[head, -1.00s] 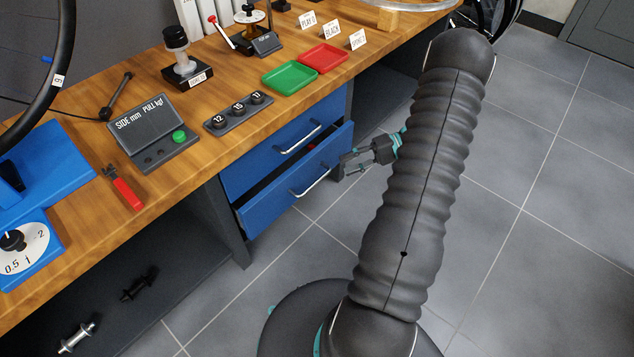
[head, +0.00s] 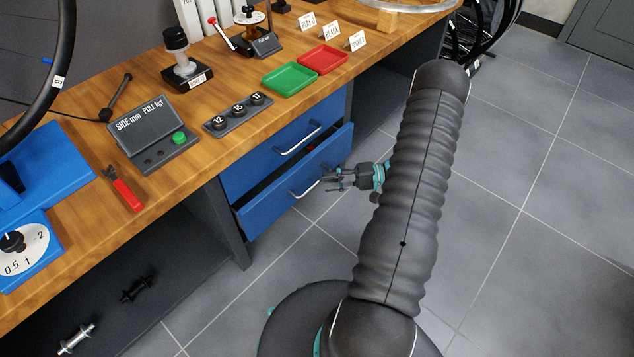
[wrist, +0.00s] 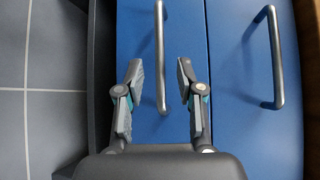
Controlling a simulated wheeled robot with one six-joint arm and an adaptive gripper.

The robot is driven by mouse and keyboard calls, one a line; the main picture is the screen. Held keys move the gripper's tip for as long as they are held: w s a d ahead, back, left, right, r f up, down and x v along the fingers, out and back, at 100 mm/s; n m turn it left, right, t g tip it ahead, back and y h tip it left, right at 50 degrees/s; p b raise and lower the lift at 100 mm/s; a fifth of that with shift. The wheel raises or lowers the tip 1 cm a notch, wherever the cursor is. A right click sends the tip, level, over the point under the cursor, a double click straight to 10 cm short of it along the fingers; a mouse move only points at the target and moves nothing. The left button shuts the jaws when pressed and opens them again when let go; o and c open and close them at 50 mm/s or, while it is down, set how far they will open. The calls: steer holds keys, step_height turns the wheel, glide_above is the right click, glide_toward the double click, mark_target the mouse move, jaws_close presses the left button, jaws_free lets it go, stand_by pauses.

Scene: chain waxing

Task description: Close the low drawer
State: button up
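The low drawer (head: 297,187) is a blue front under the workbench, pulled out a little, with a dark gap above it. Its silver bar handle (head: 308,187) faces me. In the wrist view the low drawer (wrist: 138,25) is the left blue panel and its handle (wrist: 159,28) runs upright in the picture. My gripper (head: 327,180) is at the right end of this handle in the head view. In the wrist view my gripper (wrist: 160,64) is open, with one finger on each side of the handle and visible space on both sides.
The upper blue drawer (head: 270,150) with its own handle (head: 298,139) looks shut; it is the right panel (wrist: 240,50) in the wrist view. A red item (head: 311,148) shows in the gap. The wooden worktop (head: 230,155) overhangs the drawers. Grey floor (head: 520,260) is clear at right.

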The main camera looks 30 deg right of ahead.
mark_target(317, 182)
steer(key=shift+x, duration=2.3)
jaws_close()
